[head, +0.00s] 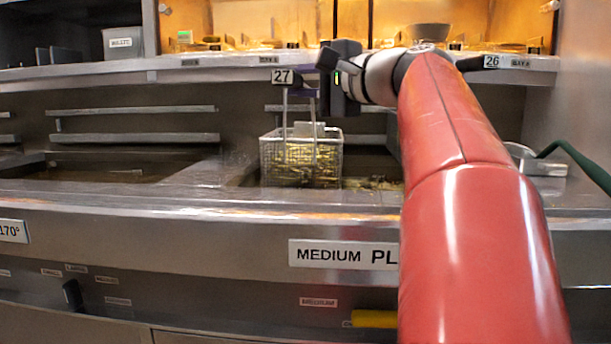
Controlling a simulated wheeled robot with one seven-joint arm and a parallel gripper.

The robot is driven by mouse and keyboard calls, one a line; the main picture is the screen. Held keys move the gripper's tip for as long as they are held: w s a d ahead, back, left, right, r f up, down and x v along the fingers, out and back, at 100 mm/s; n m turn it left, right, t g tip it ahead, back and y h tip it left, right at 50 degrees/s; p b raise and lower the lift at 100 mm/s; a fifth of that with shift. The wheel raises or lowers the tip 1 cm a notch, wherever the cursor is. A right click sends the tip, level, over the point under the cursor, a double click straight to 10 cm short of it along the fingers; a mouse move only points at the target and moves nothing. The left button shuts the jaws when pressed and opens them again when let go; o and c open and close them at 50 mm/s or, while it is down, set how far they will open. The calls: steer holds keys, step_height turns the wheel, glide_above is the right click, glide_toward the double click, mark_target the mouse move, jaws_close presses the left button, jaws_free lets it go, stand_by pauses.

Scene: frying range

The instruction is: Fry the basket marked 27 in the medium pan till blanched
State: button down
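The wire basket (301,160) holds yellow-green fries and stands upright at the medium pan opening. I cannot tell how deep it sits. A tag marked 27 (283,77) shows above it, at the left end of its raised handle (300,93), which has a purple grip. My gripper (328,82) is dark and is at the right end of this handle, above the basket. Its fingertips are seen side-on, so whether they close on the handle is unclear. The medium pan (376,184) is partly hidden by the basket and my red arm. Its front label (342,254) reads "MEDIUM PL", the rest hidden.
A tag marked 26 (492,62) shows at the right on the back shelf (225,63). Another pan (95,172) lies open to the left. A metal scoop-like item with a green handle (575,160) is at the right. A 170° label (13,231) is at the left.

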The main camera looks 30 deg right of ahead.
steer(key=shift+r+p, duration=2.35)
steer(key=shift+r, duration=0.55)
